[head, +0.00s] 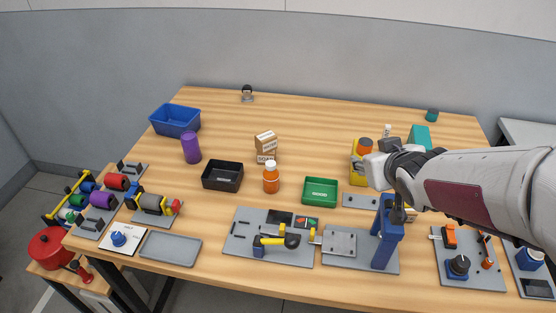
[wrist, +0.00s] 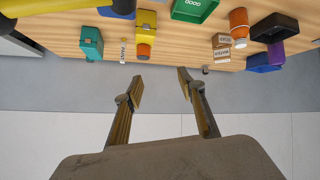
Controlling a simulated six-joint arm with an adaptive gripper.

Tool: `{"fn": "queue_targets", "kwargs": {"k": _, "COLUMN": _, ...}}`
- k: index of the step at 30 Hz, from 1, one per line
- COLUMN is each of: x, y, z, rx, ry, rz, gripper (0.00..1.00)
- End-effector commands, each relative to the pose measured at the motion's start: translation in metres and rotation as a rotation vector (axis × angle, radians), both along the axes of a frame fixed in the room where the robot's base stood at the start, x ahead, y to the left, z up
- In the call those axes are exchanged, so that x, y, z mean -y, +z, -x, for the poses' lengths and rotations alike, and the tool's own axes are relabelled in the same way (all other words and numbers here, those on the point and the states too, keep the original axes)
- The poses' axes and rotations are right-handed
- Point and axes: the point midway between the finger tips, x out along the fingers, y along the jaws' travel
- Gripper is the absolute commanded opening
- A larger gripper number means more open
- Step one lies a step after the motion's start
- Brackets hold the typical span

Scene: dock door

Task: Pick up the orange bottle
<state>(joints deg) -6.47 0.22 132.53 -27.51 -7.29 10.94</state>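The orange bottle (head: 271,181) with a white cap stands upright on the wooden table, between the black tray and the green tray in the head view. It also shows in the wrist view (wrist: 239,27), at the upper right beyond my fingers. My gripper (wrist: 160,75) is open, with nothing between its two fingers. In the head view my arm's end is over the right part of the table, well to the right of the bottle; the fingers are not clear there.
The black tray (head: 222,176), green tray (head: 320,192) and cardboard boxes (head: 265,143) stand around the bottle. A yellow holder with an orange top (head: 365,146) and a blue post (head: 385,235) are near my arm. Grey fixture plates (head: 240,246) line the front.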

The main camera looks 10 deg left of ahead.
Motion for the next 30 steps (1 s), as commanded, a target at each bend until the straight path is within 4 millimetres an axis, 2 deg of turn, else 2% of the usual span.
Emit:
{"fn": "queue_targets", "kwargs": {"k": 6, "x": -0.039, "y": -0.023, "z": -0.028, "rx": 0.04, "ry": 0.112, "rz": -0.034, "gripper": 0.4}}
{"fn": "queue_targets", "kwargs": {"k": 15, "x": -0.096, "y": -0.057, "z": -0.049, "rx": 0.082, "ry": 0.275, "rz": -0.112, "gripper": 0.4}}
{"fn": "queue_targets", "kwargs": {"k": 24, "x": -0.155, "y": -0.094, "z": -0.05, "rx": 0.101, "ry": 0.439, "rz": -0.223, "gripper": 0.4}}
{"fn": "queue_targets", "kwargs": {"k": 30, "x": -0.18, "y": -0.109, "z": -0.045, "rx": 0.103, "ry": 0.511, "rz": -0.285, "gripper": 0.4}}
